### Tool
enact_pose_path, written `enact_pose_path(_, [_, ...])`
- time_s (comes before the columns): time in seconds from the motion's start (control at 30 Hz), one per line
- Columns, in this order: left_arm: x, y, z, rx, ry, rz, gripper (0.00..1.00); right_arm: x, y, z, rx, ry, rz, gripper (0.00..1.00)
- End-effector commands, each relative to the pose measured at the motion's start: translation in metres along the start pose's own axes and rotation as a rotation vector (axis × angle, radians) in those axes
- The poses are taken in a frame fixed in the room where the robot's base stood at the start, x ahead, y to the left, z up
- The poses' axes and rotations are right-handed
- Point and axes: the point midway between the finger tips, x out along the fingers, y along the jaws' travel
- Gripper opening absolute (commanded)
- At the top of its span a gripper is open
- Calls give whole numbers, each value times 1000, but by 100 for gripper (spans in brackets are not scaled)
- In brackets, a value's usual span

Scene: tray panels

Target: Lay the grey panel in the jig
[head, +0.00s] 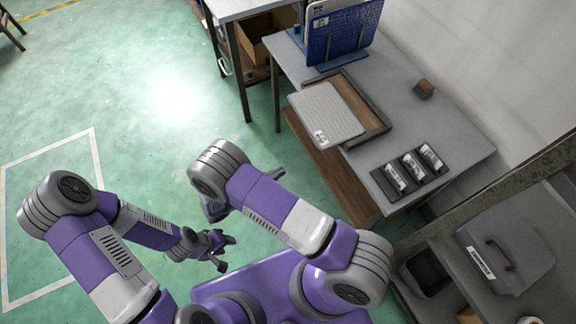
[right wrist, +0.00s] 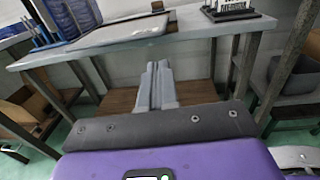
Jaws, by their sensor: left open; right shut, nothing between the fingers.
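The grey panel (head: 325,113) lies on the table, over the left part of the wooden-floored jig (head: 368,103). It is offset, with its left side sticking out past the jig and a strip of brown floor bare on the right. In the right wrist view the panel (right wrist: 122,30) is ahead at the table's front. My right gripper (right wrist: 155,82) is shut and empty, apart from the panel, in front of the table; in the head view my arm mostly hides it. My left gripper (head: 226,253) is open and empty over the floor, far from the panel.
A rack with blue panels (head: 338,35) stands behind the jig. A dark tray with several small items (head: 411,172) and a brown block (head: 424,88) are on the table (head: 460,140). A wooden lower shelf (head: 335,170) juts below the front edge. A grey case (head: 505,245) stands at the right.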

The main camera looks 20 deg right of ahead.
Motion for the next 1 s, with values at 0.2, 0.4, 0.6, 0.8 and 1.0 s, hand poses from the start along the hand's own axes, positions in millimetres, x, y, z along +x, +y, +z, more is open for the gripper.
enact_pose_path(0.2, [6, -2, 0, 0, 0, 0, 43, 44, -1, -1, -3, 1, -6, 0])
enact_pose_path(0.4, [11, -4, 0, 0, 0, 0, 43, 87, -2, -2, -2, 3, -7, 0])
enact_pose_path(0.6, [16, -6, -1, 0, 0, 0, 43, 116, -1, -2, 0, 3, -4, 0])
enact_pose_path(0.8, [18, -7, -1, 0, 0, 0, 43, 128, -1, -1, -1, 4, -3, 0])
enact_pose_path(1.0, [18, -7, -1, 0, 0, 0, 43, 128, -1, -1, 0, 4, -2, 0])
